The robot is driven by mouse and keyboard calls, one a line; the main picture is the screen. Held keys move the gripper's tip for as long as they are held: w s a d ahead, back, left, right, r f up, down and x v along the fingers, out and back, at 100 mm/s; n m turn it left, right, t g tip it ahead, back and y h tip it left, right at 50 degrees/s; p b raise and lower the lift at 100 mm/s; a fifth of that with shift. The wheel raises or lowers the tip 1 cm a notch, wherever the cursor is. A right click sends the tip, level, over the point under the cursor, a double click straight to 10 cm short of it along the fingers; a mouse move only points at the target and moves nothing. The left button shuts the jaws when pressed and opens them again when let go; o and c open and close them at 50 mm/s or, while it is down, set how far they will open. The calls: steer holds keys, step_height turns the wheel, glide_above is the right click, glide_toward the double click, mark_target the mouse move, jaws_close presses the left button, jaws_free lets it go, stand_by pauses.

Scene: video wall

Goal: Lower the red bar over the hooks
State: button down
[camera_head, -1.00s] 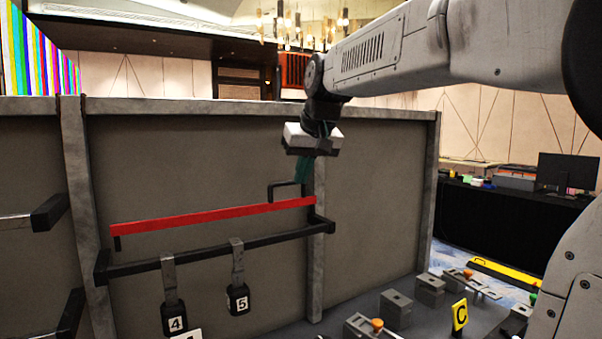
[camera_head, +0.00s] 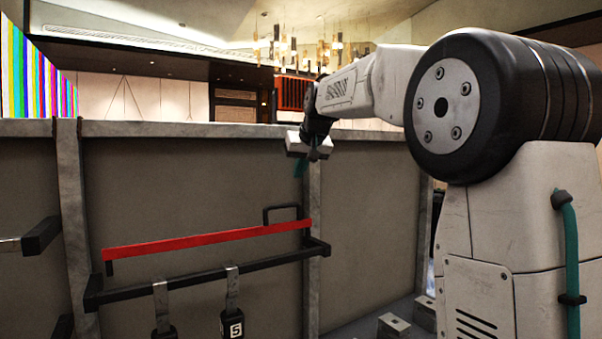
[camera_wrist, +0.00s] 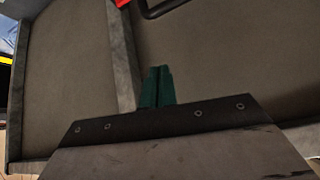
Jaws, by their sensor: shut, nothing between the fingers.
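The red bar (camera_head: 205,239) runs across the grey panel, its right end higher than its left. A black handle (camera_head: 283,208) stands up near its right end. The bar sits above a black rail (camera_head: 200,274), with a visible gap at the left. Two grey hangers (camera_head: 232,280) hang over the rail, one with a black tag "5" (camera_head: 233,326). My gripper (camera_head: 300,170) is above and right of the handle, apart from it. Its teal fingers (camera_wrist: 157,86) are together and empty in the wrist view. There, a bit of red bar (camera_wrist: 122,3) shows at the top edge.
A grey post (camera_head: 312,245) stands at the bar's right end, another (camera_head: 73,220) to its left. More black rail ends (camera_head: 41,236) stick out at the far left. Grey blocks (camera_head: 393,325) lie low at the right. The panel above the bar is clear.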

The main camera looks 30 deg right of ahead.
steer(key=a+x, duration=0.1)
steer(key=x, duration=0.7)
steer(key=s, duration=0.4)
steer(key=shift+f, duration=0.4)
steer(key=shift+s, duration=0.1)
